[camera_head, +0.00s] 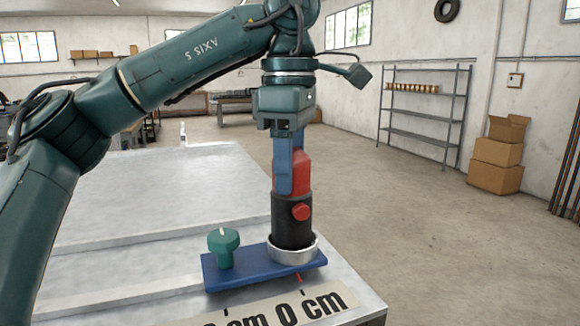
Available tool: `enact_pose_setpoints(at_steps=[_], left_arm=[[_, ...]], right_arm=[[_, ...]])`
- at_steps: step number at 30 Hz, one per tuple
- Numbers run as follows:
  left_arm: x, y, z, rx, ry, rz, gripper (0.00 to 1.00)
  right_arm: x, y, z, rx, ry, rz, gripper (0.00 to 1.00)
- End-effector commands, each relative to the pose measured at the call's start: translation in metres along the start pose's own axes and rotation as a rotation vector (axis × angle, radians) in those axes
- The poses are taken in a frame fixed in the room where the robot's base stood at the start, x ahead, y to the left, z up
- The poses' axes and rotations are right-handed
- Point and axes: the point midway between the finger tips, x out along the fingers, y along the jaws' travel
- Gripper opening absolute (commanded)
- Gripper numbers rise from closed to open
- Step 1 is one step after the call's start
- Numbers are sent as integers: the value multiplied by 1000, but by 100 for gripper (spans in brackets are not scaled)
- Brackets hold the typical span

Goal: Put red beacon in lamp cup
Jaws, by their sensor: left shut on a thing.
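The red beacon (294,172) has a red top, a black body and a red round knob on its side. It stands upright. My left gripper (290,190) points straight down with its blue fingers shut on the red top. The lamp cup (308,252) is a silver ring on a blue base plate (240,271). The lower end of the black body is inside the ring, its bottom hidden by the ring's front wall; I cannot tell whether it rests on the floor of the cup. My right gripper is not in view.
A green knob (223,245) stands on the blue plate, left of the cup. The plate lies near the right front corner of a pale table (150,205), behind a printed scale strip (275,312). Shelves (425,105) and cardboard boxes (495,165) stand far back right.

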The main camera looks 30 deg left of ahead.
Motion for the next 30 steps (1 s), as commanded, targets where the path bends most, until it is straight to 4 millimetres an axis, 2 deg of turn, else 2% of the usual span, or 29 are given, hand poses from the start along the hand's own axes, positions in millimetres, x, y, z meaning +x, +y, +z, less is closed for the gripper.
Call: enact_pose_setpoints(at_steps=[2, 3, 11, 20, 23, 30], left_arm=[[2, 0, 0, 1, 0, 0, 5], [3, 0, 0, 1, 0, 0, 45], [2, 0, 0, 0, 0, 0, 66], [-3, 0, 0, 0, 0, 1, 66], [-16, 0, 0, 0, 1, 3, 66], [-70, 0, 1, -2, 2, 5, 66]], right_arm=[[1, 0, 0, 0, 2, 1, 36], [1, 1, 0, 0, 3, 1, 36], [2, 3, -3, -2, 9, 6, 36], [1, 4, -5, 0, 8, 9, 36], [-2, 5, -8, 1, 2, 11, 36], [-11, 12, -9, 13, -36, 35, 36]])
